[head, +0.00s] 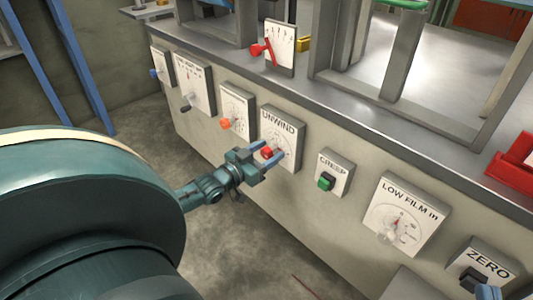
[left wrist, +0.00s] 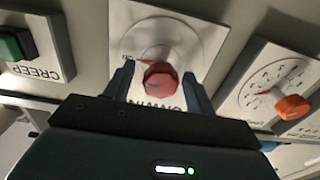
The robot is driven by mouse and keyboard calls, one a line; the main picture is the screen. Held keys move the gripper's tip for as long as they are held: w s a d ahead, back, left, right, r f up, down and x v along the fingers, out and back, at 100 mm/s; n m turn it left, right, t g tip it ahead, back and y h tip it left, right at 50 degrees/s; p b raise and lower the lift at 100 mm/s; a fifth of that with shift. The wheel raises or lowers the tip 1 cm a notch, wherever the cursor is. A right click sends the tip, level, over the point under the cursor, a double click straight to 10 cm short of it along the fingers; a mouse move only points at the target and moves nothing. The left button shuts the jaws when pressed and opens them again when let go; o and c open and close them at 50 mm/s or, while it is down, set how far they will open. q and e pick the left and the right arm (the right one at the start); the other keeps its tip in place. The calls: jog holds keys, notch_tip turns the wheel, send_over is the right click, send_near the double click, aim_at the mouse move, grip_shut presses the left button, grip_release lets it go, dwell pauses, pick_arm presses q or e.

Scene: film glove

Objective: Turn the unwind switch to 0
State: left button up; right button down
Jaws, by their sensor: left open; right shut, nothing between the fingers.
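The unwind switch is a red knob (head: 267,153) on a white dial plate (head: 283,128) labelled UNWIND on the front of the grey machine. My left gripper (head: 266,155) is open, its blue fingers on either side of the knob. In the left wrist view, which is upside down, the red knob (left wrist: 161,80) lies between the fingertips (left wrist: 158,85), with gaps beside it. Its red pointer points up-left there; the dial numbers are too small to read.
An orange-knob dial (head: 226,124) is left of the unwind plate; it also shows in the left wrist view (left wrist: 291,106). The CREEP box (head: 334,172) with a green button is to the right. Further right are the LOW FILM dial (head: 405,212) and ZERO box (head: 486,262).

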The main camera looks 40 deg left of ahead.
pick_arm(q)
jog(key=c, duration=1)
jog(key=shift+o, duration=0.2)
